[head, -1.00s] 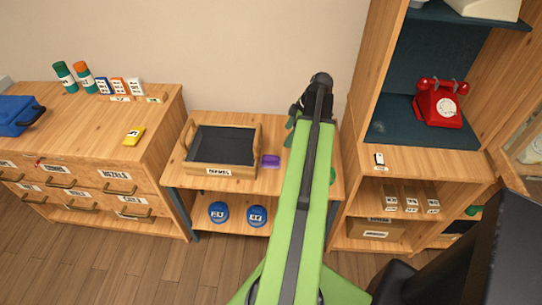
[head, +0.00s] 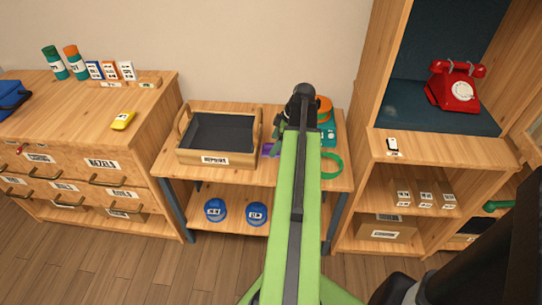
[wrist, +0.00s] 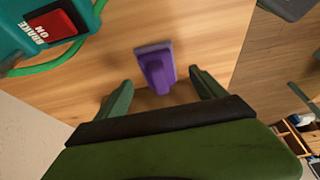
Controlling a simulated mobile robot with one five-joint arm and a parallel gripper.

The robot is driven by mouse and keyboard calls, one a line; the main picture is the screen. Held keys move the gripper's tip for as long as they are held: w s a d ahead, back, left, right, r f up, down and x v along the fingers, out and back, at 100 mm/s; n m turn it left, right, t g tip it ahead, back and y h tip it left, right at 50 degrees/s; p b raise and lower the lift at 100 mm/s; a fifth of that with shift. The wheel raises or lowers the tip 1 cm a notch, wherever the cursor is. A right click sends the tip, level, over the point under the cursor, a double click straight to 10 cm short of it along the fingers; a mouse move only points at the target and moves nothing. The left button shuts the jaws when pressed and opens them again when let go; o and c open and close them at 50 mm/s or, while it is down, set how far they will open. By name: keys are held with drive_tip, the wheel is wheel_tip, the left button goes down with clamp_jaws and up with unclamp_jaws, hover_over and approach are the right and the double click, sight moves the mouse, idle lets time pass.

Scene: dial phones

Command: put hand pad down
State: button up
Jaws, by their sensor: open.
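The purple hand pad (wrist: 153,62) rests on the wooden bench top, with its raised grip toward my gripper. My gripper (wrist: 161,86) is open, with one dark green finger on each side of the near end of the pad's grip and visible gaps between. In the head view the pad (head: 267,150) shows as a small purple patch just right of the tray, partly hidden by my arm. My gripper (head: 284,124) is over the bench there, its fingers mostly hidden by the arm.
A wooden tray (head: 216,160) with a dark lining stands left of the pad. A teal and orange tool (head: 326,120) with a green cord stands to the right; its red brake switch (wrist: 54,21) shows in the wrist view. Blue containers (head: 215,210) sit on the lower shelf.

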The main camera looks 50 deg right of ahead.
drive_tip(key=b+x, duration=0.1)
drive_tip(key=x, duration=0.2)
drive_tip(key=shift+f+b, duration=0.15)
drive_tip(key=shift+b, duration=0.25)
drive_tip(key=c, duration=1.6)
drive_tip(key=shift+r+p, duration=0.35)
